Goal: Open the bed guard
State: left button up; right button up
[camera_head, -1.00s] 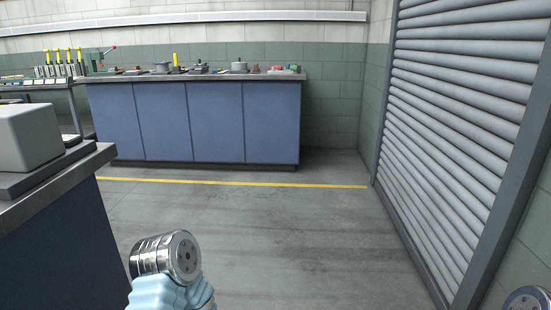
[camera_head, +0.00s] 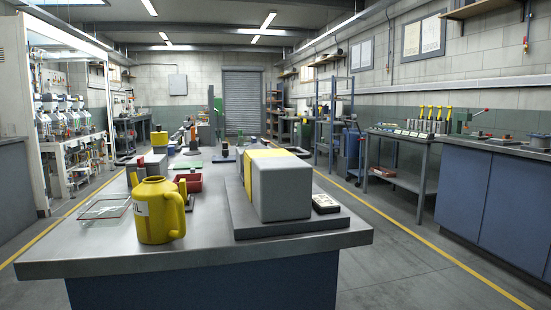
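I cannot tell for certain which thing is the bed guard. At the left, a tall white-framed enclosure (camera_head: 38,120) surrounds a bench with several pump-like machines (camera_head: 62,118). On the near workbench, a grey box with a yellow band (camera_head: 284,187) sits on a dark flat base (camera_head: 300,226). Neither of my grippers is in view.
The near steel-topped workbench (camera_head: 205,248) fills the front. It bears a yellow jug (camera_head: 158,212), a clear tray (camera_head: 104,208) and a red bin (camera_head: 188,182). A blue cabinet bench (camera_head: 465,190) stands right. Floor aisles with yellow lines run along both sides.

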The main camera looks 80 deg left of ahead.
aim_at(267, 153)
jog(key=u, duration=2.4)
jog(key=l+u, duration=0.15)
jog(key=i+l, duration=0.1)
jog(key=l, duration=0.25)
jog(key=i+l, duration=0.1)
jog(key=l, duration=0.3)
jog(key=i+l, duration=0.1)
jog(key=l, duration=0.25)
